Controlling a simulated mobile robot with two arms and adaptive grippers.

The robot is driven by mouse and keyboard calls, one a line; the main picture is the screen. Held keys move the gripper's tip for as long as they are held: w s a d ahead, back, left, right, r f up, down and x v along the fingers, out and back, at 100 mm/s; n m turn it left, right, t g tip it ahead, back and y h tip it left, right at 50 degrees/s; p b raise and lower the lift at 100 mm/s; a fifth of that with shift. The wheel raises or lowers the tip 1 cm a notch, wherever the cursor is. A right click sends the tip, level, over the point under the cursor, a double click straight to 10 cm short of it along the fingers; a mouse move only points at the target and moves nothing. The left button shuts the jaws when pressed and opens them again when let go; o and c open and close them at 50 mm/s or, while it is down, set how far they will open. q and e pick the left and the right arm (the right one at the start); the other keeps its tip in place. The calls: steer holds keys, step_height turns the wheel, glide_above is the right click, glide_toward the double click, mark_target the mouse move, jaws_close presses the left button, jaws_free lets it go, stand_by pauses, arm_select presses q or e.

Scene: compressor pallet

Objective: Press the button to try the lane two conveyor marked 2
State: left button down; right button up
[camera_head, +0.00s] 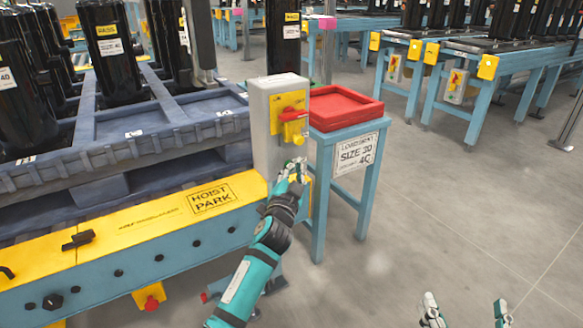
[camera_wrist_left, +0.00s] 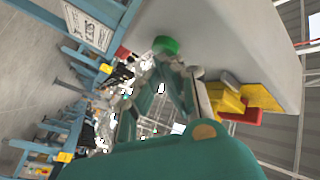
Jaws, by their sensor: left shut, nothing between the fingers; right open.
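A grey control box (camera_head: 262,100) stands at the right end of the yellow and blue conveyor frame; it fills the upper right of the left wrist view (camera_wrist_left: 235,35). Its front has a yellow plate with a red handle (camera_head: 293,115). A green round button (camera_wrist_left: 165,45) sticks out of the box in the left wrist view; the head view does not show it clearly. My left gripper (camera_head: 293,170) is shut and empty, just below and in front of the box. Its fingertips are close to the button; I cannot tell whether they touch. My right gripper (camera_head: 465,312) is open and empty at the bottom. No 2 mark is readable.
A blue stand (camera_head: 323,190) with a red tray (camera_head: 345,108) is right beside the box. The yellow beam marked HOIST PARK (camera_head: 210,198) runs left, below a dark pallet (camera_head: 150,118) with black cylinders. The floor at right is clear; more conveyors stand behind.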

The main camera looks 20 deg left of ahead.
stand_by(0.3)
arm_select(q)
steer(key=shift+s+d, duration=0.55)
steer(key=shift+d, duration=0.15)
arm_select(e)
steer(key=shift+f, duration=0.25)
arm_select(q)
steer(key=s+d, duration=0.1)
steer(key=d, duration=0.1)
steer(key=s+d, duration=0.2)
arm_select(e)
steer(key=shift+r, duration=0.2)
arm_select(q)
steer(key=shift+s+f, duration=0.1)
steer(key=shift+s, duration=0.05)
arm_select(e)
steer(key=shift+f, duration=0.1)
stand_by(0.3)
